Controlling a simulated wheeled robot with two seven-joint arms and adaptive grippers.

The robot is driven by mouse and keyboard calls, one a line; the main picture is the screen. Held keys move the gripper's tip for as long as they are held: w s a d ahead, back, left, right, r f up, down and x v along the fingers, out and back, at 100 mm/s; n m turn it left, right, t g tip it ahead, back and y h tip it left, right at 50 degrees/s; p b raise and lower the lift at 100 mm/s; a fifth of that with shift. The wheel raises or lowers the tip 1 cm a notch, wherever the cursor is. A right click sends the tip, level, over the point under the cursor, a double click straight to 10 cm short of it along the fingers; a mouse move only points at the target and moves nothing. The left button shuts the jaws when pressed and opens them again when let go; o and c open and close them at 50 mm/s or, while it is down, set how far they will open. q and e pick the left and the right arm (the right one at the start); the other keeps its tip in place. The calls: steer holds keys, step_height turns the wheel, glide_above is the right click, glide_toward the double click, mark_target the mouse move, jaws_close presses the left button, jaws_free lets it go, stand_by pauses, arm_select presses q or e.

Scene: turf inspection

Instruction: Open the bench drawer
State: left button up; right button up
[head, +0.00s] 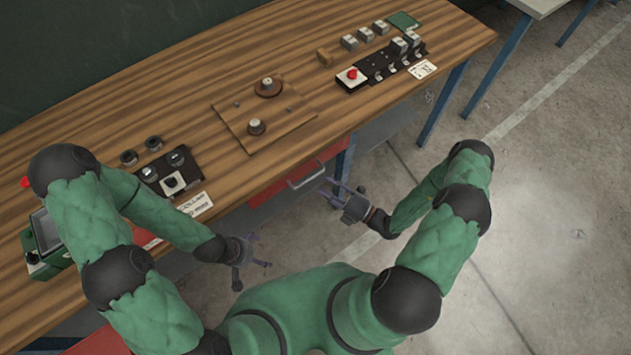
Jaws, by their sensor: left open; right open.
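The bench drawer (278,187) has a red front under the wooden bench top, near the picture's middle. A light bar handle (307,176) sits on its front. The drawer looks closed, though the bench top hides part of it. My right gripper (330,192) is open and empty, with its fingers pointing left towards the handle, close to its right end. I cannot tell whether it touches the handle. My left gripper (254,263) is open and empty, in front of the bench to the lower left of the drawer.
The wooden bench (150,100) carries a board with two knobs (262,115), a black switch panel (170,178), a panel with a red button (352,76), and a green device (42,238) at left. Blue bench legs (440,105) stand right. Concrete floor (550,220) is clear at right.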

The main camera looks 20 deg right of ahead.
steer(key=shift+x, duration=2.2)
jaws_close()
